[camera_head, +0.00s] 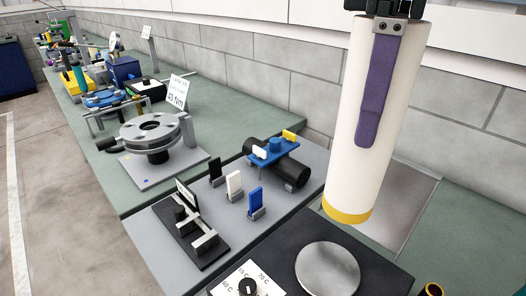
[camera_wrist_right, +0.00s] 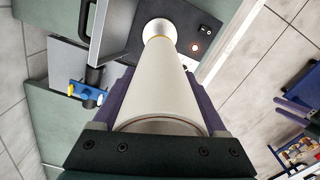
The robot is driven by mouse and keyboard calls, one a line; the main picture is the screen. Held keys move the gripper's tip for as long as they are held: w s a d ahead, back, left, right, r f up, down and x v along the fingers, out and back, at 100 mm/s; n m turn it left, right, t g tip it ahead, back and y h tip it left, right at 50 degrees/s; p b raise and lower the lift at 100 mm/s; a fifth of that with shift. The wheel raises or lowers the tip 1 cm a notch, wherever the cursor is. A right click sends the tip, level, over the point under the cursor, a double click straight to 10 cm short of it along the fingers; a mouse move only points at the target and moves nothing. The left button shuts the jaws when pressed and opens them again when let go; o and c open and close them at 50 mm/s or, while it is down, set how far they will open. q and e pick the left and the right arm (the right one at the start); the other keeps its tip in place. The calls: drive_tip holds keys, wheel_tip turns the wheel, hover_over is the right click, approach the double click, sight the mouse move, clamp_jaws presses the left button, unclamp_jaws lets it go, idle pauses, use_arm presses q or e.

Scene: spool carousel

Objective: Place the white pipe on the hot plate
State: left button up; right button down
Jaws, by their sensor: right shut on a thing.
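The white pipe (camera_head: 392,130) hangs nearly upright, slightly tilted, with a yellow band at its lower end. My right gripper (camera_head: 372,125) is shut on its upper part, with one purple finger along the near side. The hot plate (camera_head: 328,268) is a silver disc on a black housing with a temperature dial. In the head view the pipe's lower end is apart from and above the disc. In the right wrist view the pipe (camera_wrist_right: 165,85) points toward the hot plate (camera_wrist_right: 158,26), covering part of it.
A grey board (camera_head: 225,205) beside the hot plate holds small upright black, white and blue tabs and a black cylinder with a blue bracket (camera_head: 275,150). A round flanged fixture (camera_head: 155,130) stands farther left. A brick wall runs behind.

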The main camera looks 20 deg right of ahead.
sight(356, 175)
wheel_tip(356, 175, down, 15)
drive_tip(key=shift+p, duration=0.35)
unclamp_jaws()
wheel_tip(356, 175, up, 12)
idle(0.7)
drive_tip(key=shift+r, duration=0.1)
